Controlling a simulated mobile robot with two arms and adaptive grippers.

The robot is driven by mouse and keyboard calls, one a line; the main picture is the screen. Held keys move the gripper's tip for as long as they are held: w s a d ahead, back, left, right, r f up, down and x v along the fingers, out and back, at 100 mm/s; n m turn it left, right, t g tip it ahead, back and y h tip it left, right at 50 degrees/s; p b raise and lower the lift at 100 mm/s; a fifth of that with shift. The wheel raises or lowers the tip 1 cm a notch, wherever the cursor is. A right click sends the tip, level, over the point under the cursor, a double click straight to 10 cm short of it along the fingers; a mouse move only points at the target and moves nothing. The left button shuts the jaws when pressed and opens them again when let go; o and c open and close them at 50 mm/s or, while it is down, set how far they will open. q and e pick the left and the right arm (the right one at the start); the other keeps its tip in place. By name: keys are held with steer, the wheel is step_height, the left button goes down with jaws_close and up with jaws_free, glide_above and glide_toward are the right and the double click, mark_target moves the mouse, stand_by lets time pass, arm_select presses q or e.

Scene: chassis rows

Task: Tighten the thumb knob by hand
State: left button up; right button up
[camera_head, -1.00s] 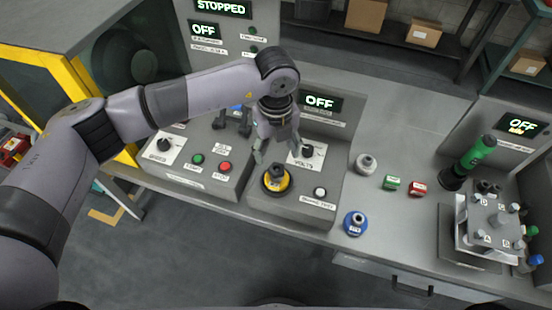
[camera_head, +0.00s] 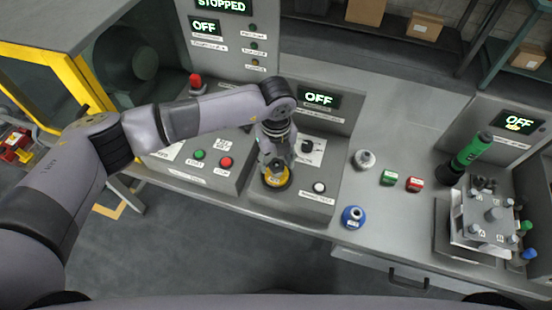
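My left gripper (camera_head: 274,172) reaches down from above onto a round yellow-and-black knob (camera_head: 276,181) on the middle control panel. Its fingers are at the knob and cover much of it. I cannot tell whether they are open or closed on it. No label in view names a thumb knob. A grey clamp fixture (camera_head: 489,216) at the right carries several small grey knobs on its top plate. My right gripper is not in view.
The panel also has a black dial (camera_head: 307,147) and a white button (camera_head: 319,187).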

arm_select(q)
steer(key=c, duration=0.8)
steer(key=o, duration=0.5)
steer(key=c, duration=0.4)
steer(key=shift+f+m+b, duration=0.15)
steer(key=shift+m+b, duration=0.45)
steer(key=shift+b, duration=0.1)
steer(key=shift+c, duration=0.2)
steer(key=m+b, duration=0.3)
steer(key=shift+d, duration=0.1)
steer(key=shift+m+b, duration=0.3)
steer(key=shift+m, duration=0.4)
steer(key=o, duration=1.1)
